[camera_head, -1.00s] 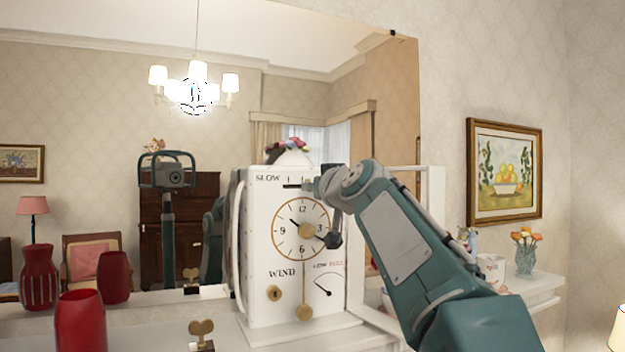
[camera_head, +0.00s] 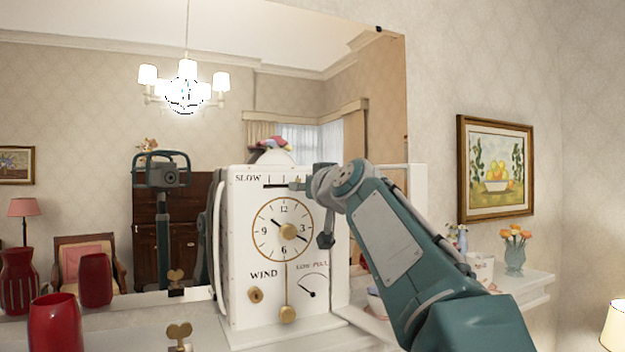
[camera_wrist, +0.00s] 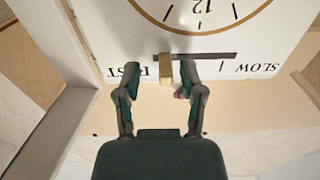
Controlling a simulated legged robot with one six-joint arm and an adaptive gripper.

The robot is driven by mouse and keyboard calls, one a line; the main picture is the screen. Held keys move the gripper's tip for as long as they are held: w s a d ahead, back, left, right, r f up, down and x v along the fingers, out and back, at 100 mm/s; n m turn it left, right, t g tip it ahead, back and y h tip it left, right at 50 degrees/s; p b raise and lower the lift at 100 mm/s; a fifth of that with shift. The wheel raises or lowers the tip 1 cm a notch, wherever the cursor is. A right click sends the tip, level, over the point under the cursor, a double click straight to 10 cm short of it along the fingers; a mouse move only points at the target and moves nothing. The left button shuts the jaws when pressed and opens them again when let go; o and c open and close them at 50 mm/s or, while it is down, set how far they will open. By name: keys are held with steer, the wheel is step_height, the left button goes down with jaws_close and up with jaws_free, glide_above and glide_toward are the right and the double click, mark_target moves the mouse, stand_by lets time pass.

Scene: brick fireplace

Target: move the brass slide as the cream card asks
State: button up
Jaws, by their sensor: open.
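The white clock (camera_head: 246,215) stands on the mantel, with a dark slot (camera_wrist: 212,57) near its top running between the words SLOW and FAST. The brass slide (camera_wrist: 166,69) sits in this slot near the FAST end; the wrist view shows the clock upside down. My gripper (camera_wrist: 161,69) is open, with one finger on each side of the slide and a gap showing at both sides. In the head view my gripper (camera_head: 298,185) is at the slot's right end and hides the FAST end. I cannot make out a cream card.
A brass winding key (camera_head: 179,334) and a red vase (camera_head: 55,322) stand left of the clock. A large mirror rises behind it. A vase of orange flowers (camera_head: 515,250) stands at the right of the mantel. A bird-like ornament (camera_head: 272,148) shows above the clock.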

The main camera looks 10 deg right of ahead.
steer(key=shift+s+a, duration=0.15)
steer(key=shift+a, duration=0.2)
steer(key=s+d, duration=0.2)
steer(key=s, duration=0.9)
steer(key=shift+s+d, duration=0.3)
steer(key=shift+s, duration=0.05)
